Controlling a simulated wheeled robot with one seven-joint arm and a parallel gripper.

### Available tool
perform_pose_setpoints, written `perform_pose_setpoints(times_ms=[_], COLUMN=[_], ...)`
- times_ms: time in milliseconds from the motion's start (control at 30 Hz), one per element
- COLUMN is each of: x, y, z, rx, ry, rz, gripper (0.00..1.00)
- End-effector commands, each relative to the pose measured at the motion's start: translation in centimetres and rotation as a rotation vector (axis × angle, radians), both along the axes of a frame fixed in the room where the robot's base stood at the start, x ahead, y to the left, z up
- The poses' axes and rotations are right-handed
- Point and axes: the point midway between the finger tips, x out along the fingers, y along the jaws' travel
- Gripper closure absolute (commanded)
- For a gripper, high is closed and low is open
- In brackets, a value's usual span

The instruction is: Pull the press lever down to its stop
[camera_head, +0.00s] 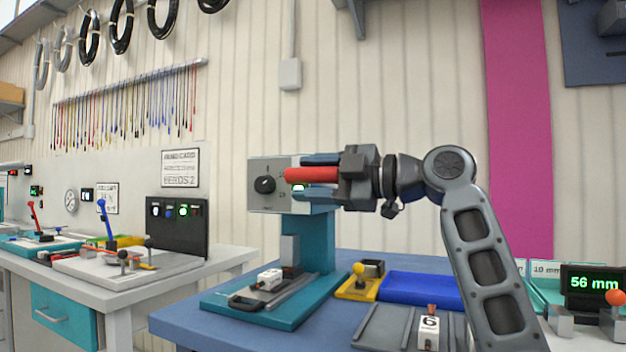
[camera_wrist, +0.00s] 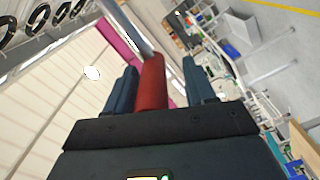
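The teal press (camera_head: 312,240) stands on its base on the blue table, with a grey head (camera_head: 262,200) carrying a black knob. The lever's red handle (camera_head: 310,174) lies roughly level in front of the press head. In the wrist view the red handle (camera_wrist: 151,85) runs out between my fingers, and a grey rod continues beyond it. My gripper (camera_head: 306,176) is open, one blue finger above the handle and one below. In the wrist view my gripper (camera_wrist: 158,75) shows a clear gap on the right of the handle and a smaller one on the left.
On the press base lies a small white block (camera_head: 270,279). To its right are a yellow fixture (camera_head: 359,285) with a yellow ball, a blue tray (camera_head: 420,289) and a grey plate (camera_head: 385,330). A display (camera_head: 594,282) reads 56 mm. Another bench (camera_head: 100,280) stands at left.

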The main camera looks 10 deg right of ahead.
Motion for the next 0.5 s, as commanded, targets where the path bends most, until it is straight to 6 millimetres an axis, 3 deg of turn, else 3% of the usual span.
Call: perform_pose_setpoints(times_ms=[167,333,500], x=[0.0,-0.1,-1.4], y=[0.0,0.0,-3.3], z=[1.2,4.4,6.2], rx=[0.0,-0.001,0.0], ry=[-0.003,-0.003,-0.002], rz=[-0.001,0.001,-0.004], gripper=[0.46,0.46,0.46])
